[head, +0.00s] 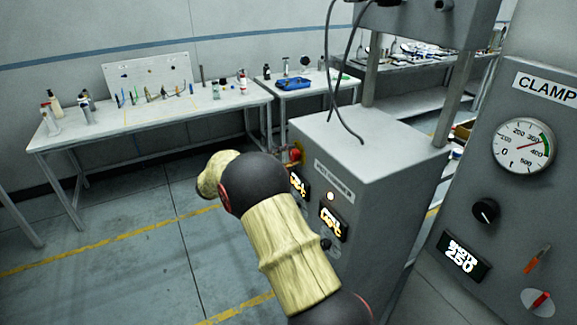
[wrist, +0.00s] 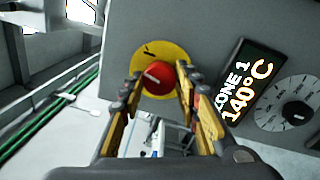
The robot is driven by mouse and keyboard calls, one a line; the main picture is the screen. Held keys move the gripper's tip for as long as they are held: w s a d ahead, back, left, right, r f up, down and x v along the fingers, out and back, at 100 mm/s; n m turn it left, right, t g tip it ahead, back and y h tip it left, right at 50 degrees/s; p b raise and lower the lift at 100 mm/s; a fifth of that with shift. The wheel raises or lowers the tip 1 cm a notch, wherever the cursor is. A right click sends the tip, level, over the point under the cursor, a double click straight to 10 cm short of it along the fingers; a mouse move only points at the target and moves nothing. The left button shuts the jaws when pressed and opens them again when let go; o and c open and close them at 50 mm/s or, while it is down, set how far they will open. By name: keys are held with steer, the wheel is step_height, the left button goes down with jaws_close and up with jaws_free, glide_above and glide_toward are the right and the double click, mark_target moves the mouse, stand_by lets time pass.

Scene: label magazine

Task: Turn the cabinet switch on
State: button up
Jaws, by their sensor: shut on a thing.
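The cabinet switch is a red rotary knob (wrist: 157,78) on a round yellow plate (wrist: 165,52) with dark marks, on the grey cabinet face (wrist: 215,30). In the head view the red knob (head: 295,155) shows partly, just past my arm, on the grey cabinet (head: 345,145). My gripper (wrist: 159,77) has one finger on each side of the knob and is shut on it. The fingers cover the knob's sides. In the head view my arm hides the gripper.
A lit "ZONE 1 140°C" display (wrist: 241,85) and a white dial (wrist: 290,103) sit right of the knob. A panel with a CLAMP gauge (head: 523,145) stands at the right. Workbenches (head: 150,125) line the back wall. The floor at the left is clear.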

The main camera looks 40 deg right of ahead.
steer(key=m+b, duration=0.5)
steer(key=m, duration=0.1)
steer(key=shift+f+g+b, duration=0.1)
steer(key=shift+g+b, duration=0.3)
stand_by(0.3)
steer(key=o, duration=1.2)
steer(key=shift+c, duration=0.2)
steer(key=shift+w+a, duration=0.1)
steer(key=shift+a, duration=0.05)
steer(key=v, duration=1.1)
steer(key=shift+a, duration=0.4)
